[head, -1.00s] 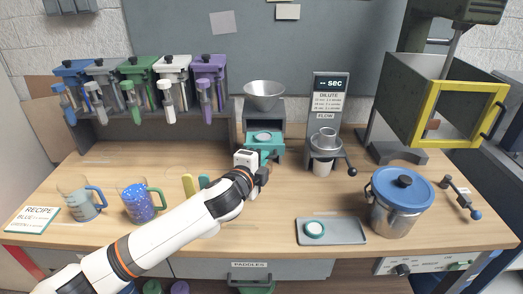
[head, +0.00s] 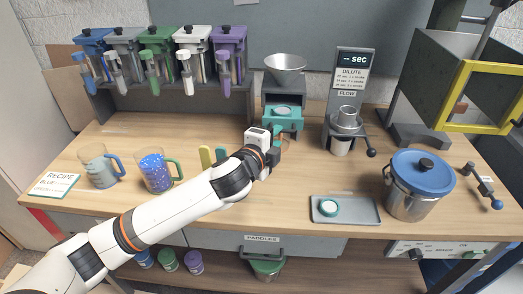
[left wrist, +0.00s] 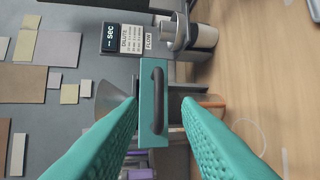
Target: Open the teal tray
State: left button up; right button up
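The teal tray (head: 283,122) sits in the grey stand under the metal funnel (head: 286,68) at the back of the bench. In the left wrist view its teal front (left wrist: 147,92) carries a dark bar handle (left wrist: 158,98). My left gripper (head: 279,143) is in front of the tray. In the left wrist view its two teal fingers are open (left wrist: 160,105), with the handle seen in the gap between them. Whether the fingers reach around the handle or stop short of it, I cannot tell. My right gripper is not in view.
Right of the stand is the flow dispenser (head: 349,100) with a knobbed lever. A blue-lidded pot (head: 416,190) and a grey tray (head: 362,210) stand front right. Mugs (head: 155,173) stand on the left, below several bottle dispensers (head: 157,45). The bench between is mostly clear.

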pick_arm(q)
jog(key=b+v, duration=0.1)
jog(key=v, duration=0.7)
jog(key=shift+s+a, duration=0.2)
jog(key=shift+s, duration=0.15)
